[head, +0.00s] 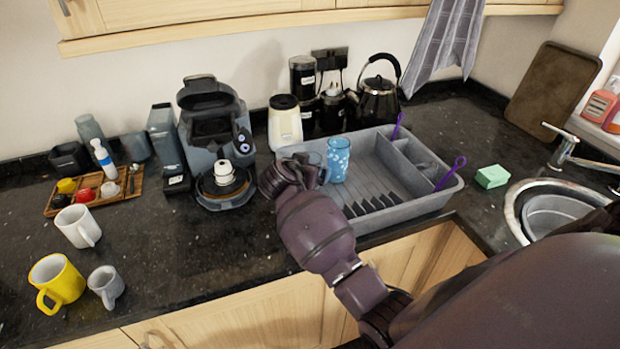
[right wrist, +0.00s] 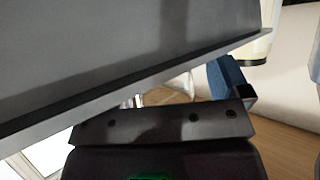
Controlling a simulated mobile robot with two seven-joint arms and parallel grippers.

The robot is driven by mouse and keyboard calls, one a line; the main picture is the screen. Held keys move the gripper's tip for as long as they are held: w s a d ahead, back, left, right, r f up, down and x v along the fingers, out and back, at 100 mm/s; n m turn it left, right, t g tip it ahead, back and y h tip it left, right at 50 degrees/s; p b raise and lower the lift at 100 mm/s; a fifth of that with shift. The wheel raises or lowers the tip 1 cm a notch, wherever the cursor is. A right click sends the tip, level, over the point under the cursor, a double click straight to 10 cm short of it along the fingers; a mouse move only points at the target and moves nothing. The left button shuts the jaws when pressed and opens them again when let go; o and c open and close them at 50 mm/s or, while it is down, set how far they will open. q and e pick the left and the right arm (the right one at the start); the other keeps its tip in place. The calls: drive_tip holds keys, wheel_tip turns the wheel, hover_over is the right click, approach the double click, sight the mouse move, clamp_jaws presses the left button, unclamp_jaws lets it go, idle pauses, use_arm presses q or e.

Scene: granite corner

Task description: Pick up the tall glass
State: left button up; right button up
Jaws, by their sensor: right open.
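A tall blue glass with pale spots (head: 338,160) stands upright in the grey dish rack (head: 432,205), toward its left end. My right gripper (head: 293,172) is at the rack's left edge, left of the blue glass and apart from it. It is open. Part of a clear grey glass shows just behind the gripper; the gripper hides the rest, and I cannot tell whether they touch. In the right wrist view, a large dark grey surface fills the upper left, close to the camera. The blue glass cannot be made out there. My left gripper is not in view.
A coffee machine (head: 212,130) stands left of the gripper, and a white-bodied jar (head: 285,124) and a black kettle (head: 378,100) stand behind the rack. A yellow mug (head: 57,282) is at the far left. The counter in front of the coffee machine is clear.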

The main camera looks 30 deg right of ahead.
drive_tip(key=shift+c, duration=0.2)
drive_tip(key=c, duration=1.1)
